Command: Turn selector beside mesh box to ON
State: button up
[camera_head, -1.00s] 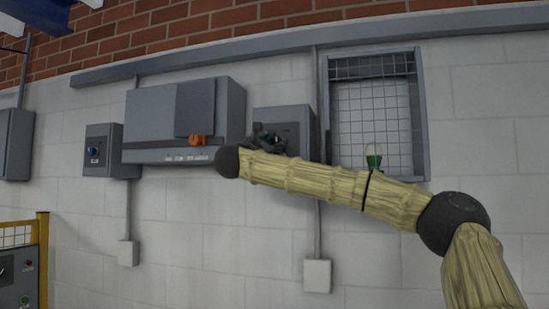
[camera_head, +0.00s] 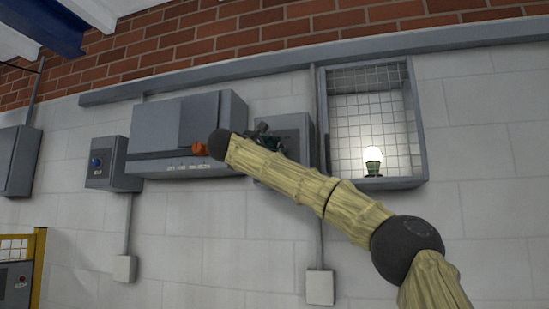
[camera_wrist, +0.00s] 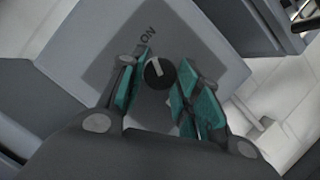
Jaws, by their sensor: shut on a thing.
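The selector (camera_wrist: 158,72) is a round black knob with a white pointer line. It sits on a grey plate with an "ON" label (camera_wrist: 148,38), and its pointer leans toward that label. My gripper (camera_wrist: 162,88) is shut on the knob, with teal pads on both sides of it. In the head view, my gripper (camera_head: 264,140) is at the grey selector box (camera_head: 298,128), left of the mesh box (camera_head: 419,130), and my arm and gripper hide the knob. The bulb (camera_head: 373,156) inside the mesh box glows white above a green base.
A larger grey cabinet (camera_head: 156,120) with an orange handle (camera_head: 199,148) is left of the selector box. A small box with a blue knob (camera_head: 96,162) is farther left. Conduits run down to white junction boxes (camera_head: 320,288). Bare block wall lies below.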

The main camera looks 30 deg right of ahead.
jog(key=shift+f+m+b, duration=0.1)
jog(key=shift+m+b, duration=0.45)
jog(key=shift+m, duration=0.15)
jog(key=o, duration=1)
jog(key=v, duration=1.1)
jog(key=shift+a+r, duration=0.2)
jog(key=shift+a, duration=0.25)
jog(key=shift+s, duration=0.1)
